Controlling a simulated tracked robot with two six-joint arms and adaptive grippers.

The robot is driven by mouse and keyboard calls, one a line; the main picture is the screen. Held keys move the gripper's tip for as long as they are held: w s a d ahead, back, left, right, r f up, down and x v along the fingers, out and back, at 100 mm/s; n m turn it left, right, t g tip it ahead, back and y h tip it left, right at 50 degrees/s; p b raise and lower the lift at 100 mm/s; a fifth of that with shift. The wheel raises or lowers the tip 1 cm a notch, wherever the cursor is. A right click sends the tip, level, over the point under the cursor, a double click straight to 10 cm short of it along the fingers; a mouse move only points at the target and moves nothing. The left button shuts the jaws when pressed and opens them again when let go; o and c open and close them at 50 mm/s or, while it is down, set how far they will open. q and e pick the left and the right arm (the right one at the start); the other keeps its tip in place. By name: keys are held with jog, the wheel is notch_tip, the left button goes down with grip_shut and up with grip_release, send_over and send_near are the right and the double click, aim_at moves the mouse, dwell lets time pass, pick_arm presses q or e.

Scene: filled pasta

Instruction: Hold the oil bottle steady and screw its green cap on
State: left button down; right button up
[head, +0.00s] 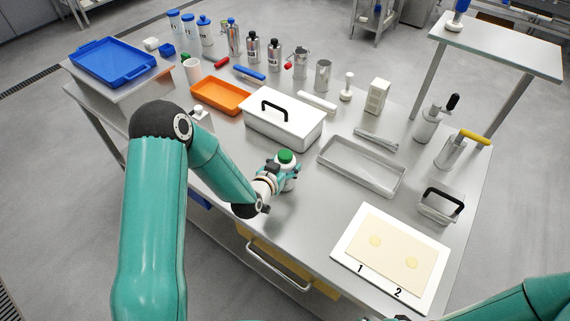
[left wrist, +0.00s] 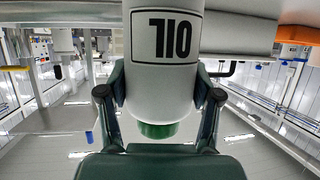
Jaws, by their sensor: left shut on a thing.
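The white oil bottle (head: 287,167) stands upright near the front middle of the steel table. Its green cap (head: 286,155) sits on top; how tightly it is seated I cannot tell. My left gripper (head: 281,178) is shut around the bottle from the left front. In the left wrist view, where things appear upside down, the bottle (left wrist: 165,75) with its OIL label is between the two fingers of the left gripper (left wrist: 160,98), and the green cap (left wrist: 158,130) is at the bottom. My right gripper is not in view; only part of my right arm shows at lower right.
A white lidded box (head: 283,122) stands behind the bottle, and an empty metal tray (head: 361,166) lies to its right. A white board with pasta sheet (head: 345,240) lies at front right. An orange tray (head: 220,97) is at back left. Table front of the bottle is clear.

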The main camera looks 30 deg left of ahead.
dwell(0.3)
pick_arm(q)
jog(key=shift+c, duration=1.1)
grip_release()
jog(key=shift+f, duration=0.1)
jog(key=shift+s, duration=0.2)
jog(key=p+v, duration=0.2)
jog(key=v, duration=0.9)
jog(key=shift+s+r, duration=0.2)
jog(key=shift+s, duration=0.15)
